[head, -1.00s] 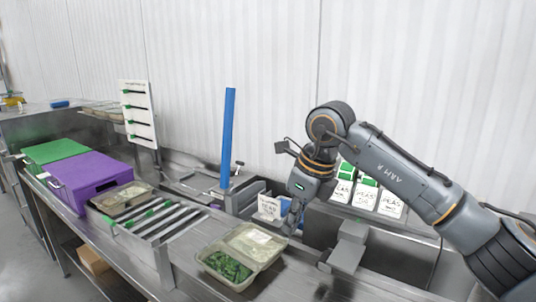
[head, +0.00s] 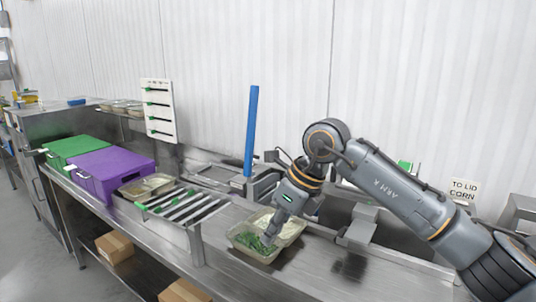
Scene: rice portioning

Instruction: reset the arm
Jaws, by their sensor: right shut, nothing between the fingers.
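My right arm comes in from the right in the head view. Its gripper (head: 269,237) points down and is shut and empty, at the tray of rice and greens (head: 236,246). The fingertips appear in front of or just over the tray; I cannot tell whether they touch it. The tray has green leaves at its front and pale rice behind, partly hidden by the gripper. My left gripper is not in view.
A slatted metal rack (head: 184,207) stands left of the tray. A purple box (head: 112,172) and a green box (head: 77,147) sit further left. A blue post (head: 251,130) rises behind.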

